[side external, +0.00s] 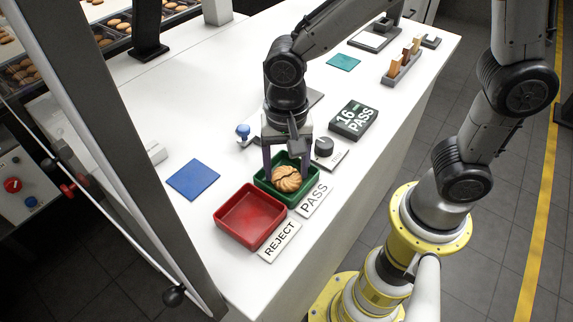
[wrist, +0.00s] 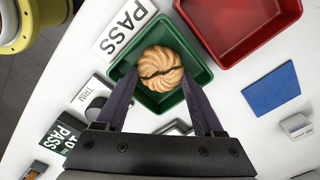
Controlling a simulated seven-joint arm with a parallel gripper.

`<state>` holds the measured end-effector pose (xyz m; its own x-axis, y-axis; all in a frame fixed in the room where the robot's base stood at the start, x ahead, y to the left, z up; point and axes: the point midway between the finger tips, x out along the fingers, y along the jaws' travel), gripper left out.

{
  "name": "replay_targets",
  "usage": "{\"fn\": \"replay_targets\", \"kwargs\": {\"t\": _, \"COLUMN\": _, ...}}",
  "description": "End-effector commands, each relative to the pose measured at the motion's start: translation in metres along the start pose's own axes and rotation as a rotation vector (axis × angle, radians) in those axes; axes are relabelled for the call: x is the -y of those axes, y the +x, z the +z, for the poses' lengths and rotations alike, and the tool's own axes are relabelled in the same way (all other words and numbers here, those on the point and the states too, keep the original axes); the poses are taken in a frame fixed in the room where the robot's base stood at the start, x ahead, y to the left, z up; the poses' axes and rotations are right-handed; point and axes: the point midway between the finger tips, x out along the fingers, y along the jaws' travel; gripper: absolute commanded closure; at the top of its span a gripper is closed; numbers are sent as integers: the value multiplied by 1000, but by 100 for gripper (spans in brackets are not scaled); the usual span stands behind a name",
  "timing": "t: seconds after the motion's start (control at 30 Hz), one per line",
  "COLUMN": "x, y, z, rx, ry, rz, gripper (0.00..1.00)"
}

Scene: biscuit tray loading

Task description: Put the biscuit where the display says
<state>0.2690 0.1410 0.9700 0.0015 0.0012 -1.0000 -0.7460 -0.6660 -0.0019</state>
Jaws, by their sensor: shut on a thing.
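A round golden swirled biscuit (side external: 286,178) with a dark line across it is between the fingers of my gripper (side external: 287,167), which is shut on it. The biscuit (wrist: 159,68) is over or in the green tray (wrist: 198,72); I cannot tell whether it touches the tray floor. The green tray (side external: 312,184) has a PASS label (side external: 314,199) beside it. The empty red tray (side external: 227,216) stands next to it with a REJECT label (side external: 279,241). The dark display (side external: 354,120) reads "16" and "PASS".
A blue square mat (side external: 193,180) lies left of the trays. A dark knob on a plate (side external: 324,147) and a blue-topped stamp (side external: 243,131) stand close to my gripper. A rack of brown samples (side external: 403,64) and a teal square (side external: 344,62) are at the back.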

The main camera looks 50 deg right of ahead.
Motion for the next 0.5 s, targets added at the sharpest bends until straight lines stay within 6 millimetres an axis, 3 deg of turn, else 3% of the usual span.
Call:
{"fn": "replay_targets", "kwargs": {"t": 0.27, "x": 0, "y": 3, "z": 0, "rx": 0, "ry": 0, "rz": 1, "gripper": 51}}
{"fn": "replay_targets", "kwargs": {"t": 0.3, "x": 0, "y": 3, "z": 0, "rx": 0, "ry": 0, "rz": 1, "gripper": 27}}
{"fn": "replay_targets", "kwargs": {"t": 0.33, "x": 0, "y": 3, "z": 0, "rx": 0, "ry": 0, "rz": 1, "gripper": 22}}
{"fn": "replay_targets", "kwargs": {"t": 0.5, "x": 0, "y": 3, "z": 0, "rx": 0, "ry": 0, "rz": 1, "gripper": 18}}
